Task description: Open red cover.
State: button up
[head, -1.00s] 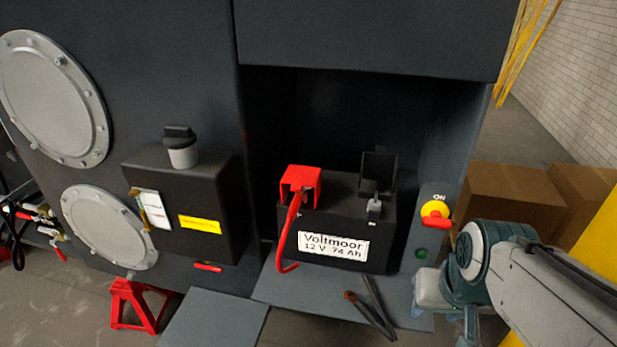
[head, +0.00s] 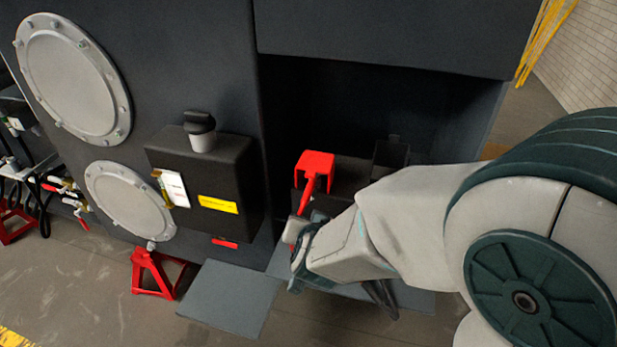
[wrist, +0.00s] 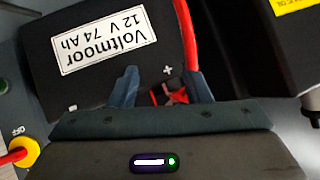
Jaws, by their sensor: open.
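The red cover (head: 316,163) stands on the left end of the black battery (head: 350,172) in the head view, with a red cable below it. In the wrist view the battery (wrist: 100,85) appears upside down with its Voltmoor label. My gripper (wrist: 162,88) is open there, its fingers near the plus mark. A small red part (wrist: 174,96) shows between the fingers, mostly hidden by the gripper body; I cannot tell whether they touch it. In the head view my gripper (head: 297,255) is low, in front of the battery, and its fingertips are unclear.
A black flap (head: 390,156) stands at the battery's right end. A dark box (head: 220,180) with a yellow label juts out to the left. The red cable (wrist: 186,35) runs beside the battery. A yellow and red switch (wrist: 22,153) is at the wrist view's left edge.

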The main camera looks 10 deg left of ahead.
jog(key=s+a+r+t+h+p, duration=0.1)
jog(key=s+a+t+h, duration=0.1)
jog(key=a+t, duration=0.1)
jog(key=t+h+p, duration=0.2)
jog(key=t, duration=0.2)
send_near(308, 191)
jog(key=w, duration=0.3)
jog(key=w+r+p, duration=0.1)
jog(key=w, duration=0.2)
jog(key=w+r, duration=0.1)
jog(key=w, duration=0.3)
jog(key=shift+d+p, duration=0.25)
jog(key=shift+p, duration=0.15)
grip_shut()
